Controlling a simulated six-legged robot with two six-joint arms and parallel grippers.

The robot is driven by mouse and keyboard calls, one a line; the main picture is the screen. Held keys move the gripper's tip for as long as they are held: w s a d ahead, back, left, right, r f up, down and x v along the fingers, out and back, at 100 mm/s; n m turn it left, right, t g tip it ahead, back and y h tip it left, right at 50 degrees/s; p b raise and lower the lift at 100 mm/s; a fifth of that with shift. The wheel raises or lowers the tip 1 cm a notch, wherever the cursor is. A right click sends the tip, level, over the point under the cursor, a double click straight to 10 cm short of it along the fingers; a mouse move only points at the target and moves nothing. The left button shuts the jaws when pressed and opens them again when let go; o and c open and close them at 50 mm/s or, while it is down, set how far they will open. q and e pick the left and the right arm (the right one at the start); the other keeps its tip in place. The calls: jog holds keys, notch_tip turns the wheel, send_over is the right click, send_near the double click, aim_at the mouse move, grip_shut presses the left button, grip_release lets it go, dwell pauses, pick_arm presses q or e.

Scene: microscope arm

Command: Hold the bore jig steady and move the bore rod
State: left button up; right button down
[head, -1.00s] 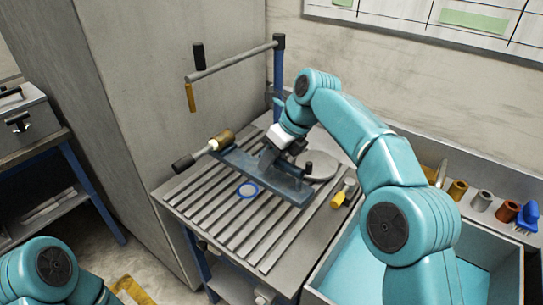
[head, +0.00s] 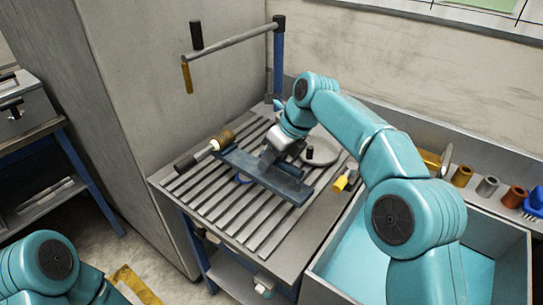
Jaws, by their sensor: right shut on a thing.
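The bore jig (head: 287,188), a long blue-grey bar, lies over the slatted table top, slanting from back left to front right. My right gripper (head: 270,160) reaches down from the right and is shut on the jig near its middle; its fingertips are mostly hidden. The bore rod (head: 204,152) has a black grip, a pale shaft and a brass-coloured end. It lies to the left of the jig, its brass end close to the jig's left end; I cannot tell whether they touch. My left gripper is out of view.
A blue ring (head: 242,180) shows partly beside the jig. A grey disc (head: 322,152) and a yellow-ended piece (head: 341,183) lie to the right. A post with a horizontal arm (head: 235,40) stands behind. A blue-lined bin (head: 345,255) is at right. The front slats are clear.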

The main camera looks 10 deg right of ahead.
aim_at(273, 176)
jog(key=shift+f+b, duration=1.4)
jog(key=shift+f, duration=0.95)
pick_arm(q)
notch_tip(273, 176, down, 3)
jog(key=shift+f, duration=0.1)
pick_arm(e)
jog(key=shift+f, duration=0.15)
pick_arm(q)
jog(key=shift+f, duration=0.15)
pick_arm(e)
jog(key=shift+f, duration=0.45)
jog(key=shift+f, duration=0.1)
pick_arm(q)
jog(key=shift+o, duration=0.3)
